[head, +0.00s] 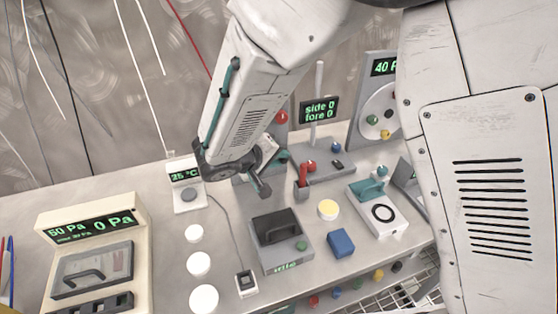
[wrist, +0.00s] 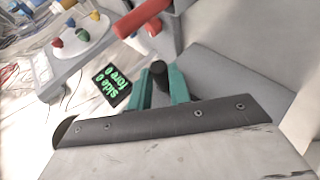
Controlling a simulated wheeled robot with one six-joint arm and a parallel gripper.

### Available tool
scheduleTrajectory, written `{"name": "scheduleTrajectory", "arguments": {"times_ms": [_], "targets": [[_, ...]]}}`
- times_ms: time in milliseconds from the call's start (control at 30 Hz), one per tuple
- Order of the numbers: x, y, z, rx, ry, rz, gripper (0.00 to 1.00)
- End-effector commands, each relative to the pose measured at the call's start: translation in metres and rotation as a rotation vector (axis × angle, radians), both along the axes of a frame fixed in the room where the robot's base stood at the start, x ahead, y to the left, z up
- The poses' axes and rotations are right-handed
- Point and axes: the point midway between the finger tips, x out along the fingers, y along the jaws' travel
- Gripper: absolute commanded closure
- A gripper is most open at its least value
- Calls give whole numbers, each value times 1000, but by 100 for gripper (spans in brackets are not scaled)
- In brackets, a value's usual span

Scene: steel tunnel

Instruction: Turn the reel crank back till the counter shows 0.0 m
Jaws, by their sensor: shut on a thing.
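My gripper (head: 277,157) is low over the middle of the bench in the head view. In the wrist view its teal fingers (wrist: 161,88) are closed around a dark round-ended grip (wrist: 160,71), which looks like the reel crank's handle. The fingers and my forearm hide most of what the grip belongs to. I cannot make out the reel, and no counter reading in metres shows in either view.
A side/fore display (head: 319,110) reading 0 and 0 stands just right of my gripper, with a red lever (head: 304,174) near it. A dial disc (head: 379,112) with coloured knobs is at back right. A dark-handled box (head: 276,232) and blue block (head: 341,243) are in front.

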Motion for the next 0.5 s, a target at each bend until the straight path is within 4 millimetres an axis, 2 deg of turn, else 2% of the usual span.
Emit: {"name": "scheduleTrajectory", "arguments": {"times_ms": [500], "targets": [[-5,15,12,-474,-135,2,100]]}}
